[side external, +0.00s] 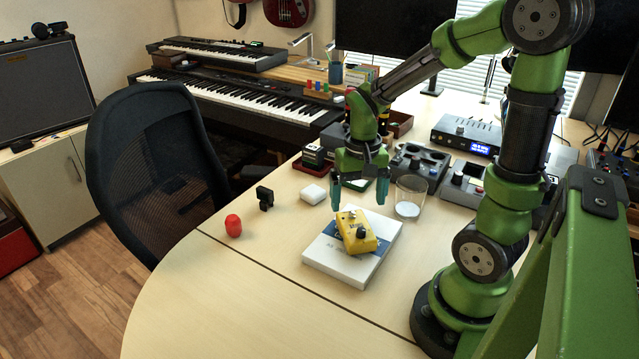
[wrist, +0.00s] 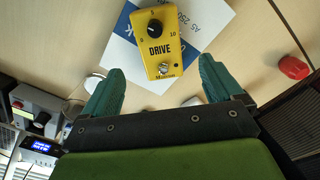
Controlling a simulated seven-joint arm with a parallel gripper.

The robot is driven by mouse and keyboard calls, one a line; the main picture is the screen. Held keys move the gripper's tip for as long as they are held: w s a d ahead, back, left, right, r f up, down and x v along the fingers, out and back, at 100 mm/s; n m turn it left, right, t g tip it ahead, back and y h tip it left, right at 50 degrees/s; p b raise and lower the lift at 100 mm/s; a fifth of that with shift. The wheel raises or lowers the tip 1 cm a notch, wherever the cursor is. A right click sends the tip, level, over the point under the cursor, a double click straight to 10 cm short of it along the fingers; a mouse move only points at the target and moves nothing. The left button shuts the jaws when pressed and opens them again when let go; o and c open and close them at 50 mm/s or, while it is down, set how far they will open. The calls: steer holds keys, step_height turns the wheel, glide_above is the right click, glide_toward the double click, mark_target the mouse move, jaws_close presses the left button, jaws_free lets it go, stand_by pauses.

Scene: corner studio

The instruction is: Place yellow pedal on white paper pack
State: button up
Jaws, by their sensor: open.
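The yellow pedal (side external: 356,231) lies on top of the white paper pack (side external: 335,262), near its upper middle in the side view. In the wrist view the pedal (wrist: 157,40), marked DRIVE, rests over the paper pack (wrist: 205,28), turned at an angle to it. The pack lies flat on the table. My gripper (side external: 359,186) is above and just behind the pedal, apart from it, with nothing between its fingers. In the wrist view the open gripper (wrist: 160,80) has its teal fingers spread, the pedal lying beyond and between them.
A clear glass (side external: 410,197) stands right of the gripper. A white block (side external: 313,194), a black clip-like item (side external: 264,198) and a red object (side external: 233,225) lie to the left. Grey devices (side external: 418,166) stand behind. The table's front left is clear.

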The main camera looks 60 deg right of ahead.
steer(key=s+a+r+n+t+y, duration=0.2)
steer(key=a+r+n+t, duration=0.3)
steer(key=a+r, duration=0.7)
steer(key=shift+s+a+r+t, duration=0.2)
steer(key=shift+r+t, duration=0.25)
steer(key=shift+t, duration=0.65)
